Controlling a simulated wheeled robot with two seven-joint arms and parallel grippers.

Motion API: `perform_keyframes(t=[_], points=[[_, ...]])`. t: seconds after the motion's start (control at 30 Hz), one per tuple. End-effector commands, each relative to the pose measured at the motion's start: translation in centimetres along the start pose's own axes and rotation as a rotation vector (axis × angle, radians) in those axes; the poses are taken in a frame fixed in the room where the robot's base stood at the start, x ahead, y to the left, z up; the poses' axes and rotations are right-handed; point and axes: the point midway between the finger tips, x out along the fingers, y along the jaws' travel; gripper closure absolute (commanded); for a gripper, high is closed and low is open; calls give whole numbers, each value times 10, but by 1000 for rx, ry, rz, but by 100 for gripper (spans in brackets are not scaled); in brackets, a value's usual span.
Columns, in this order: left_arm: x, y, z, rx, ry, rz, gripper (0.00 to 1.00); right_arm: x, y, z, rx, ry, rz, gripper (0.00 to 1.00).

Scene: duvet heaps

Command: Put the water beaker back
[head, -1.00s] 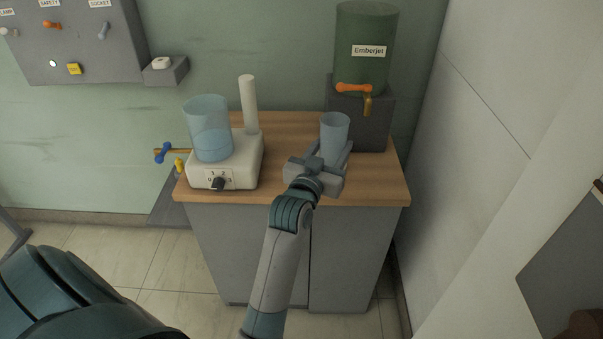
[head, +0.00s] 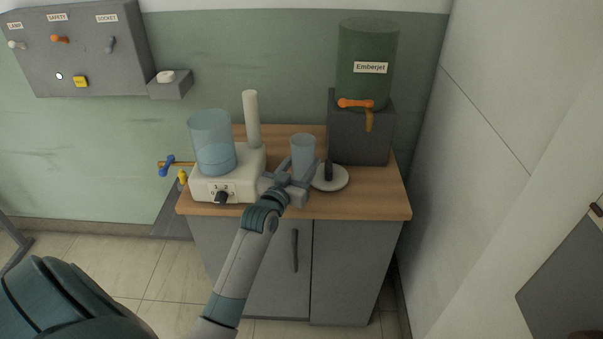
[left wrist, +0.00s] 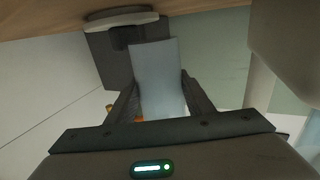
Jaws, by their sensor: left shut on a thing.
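A small translucent blue beaker (head: 303,150) is upright between the fingers of my left gripper (head: 288,176). The left wrist view shows the beaker (left wrist: 158,78) with a finger on each side. It is over the wooden countertop (head: 375,203), just right of a white hotplate unit (head: 243,187); I cannot tell whether its base touches the wood. A larger glass beaker (head: 213,135), partly filled with bluish liquid, stands on the unit. My right gripper is not in view.
A green Emberjet tank (head: 365,85) with an orange-handled tap stands on a dark block (head: 350,140) at the back right. A white post (head: 251,115) rises behind the hotplate unit. The countertop's front right is clear.

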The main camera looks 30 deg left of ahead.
Motion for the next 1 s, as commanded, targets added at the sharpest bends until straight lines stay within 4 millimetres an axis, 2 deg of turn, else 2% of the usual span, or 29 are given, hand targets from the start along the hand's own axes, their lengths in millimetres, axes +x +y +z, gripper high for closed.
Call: perform_keyframes(t=[0.4,0.57,0.8,1.0], points=[[1,-4,3,0,0,0,87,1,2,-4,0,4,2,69],[1,-4,16,0,-4,-1,87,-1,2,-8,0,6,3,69],[1,-4,40,0,-1,-1,87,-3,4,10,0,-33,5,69],[1,-4,42,0,1,-1,87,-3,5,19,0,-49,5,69]])
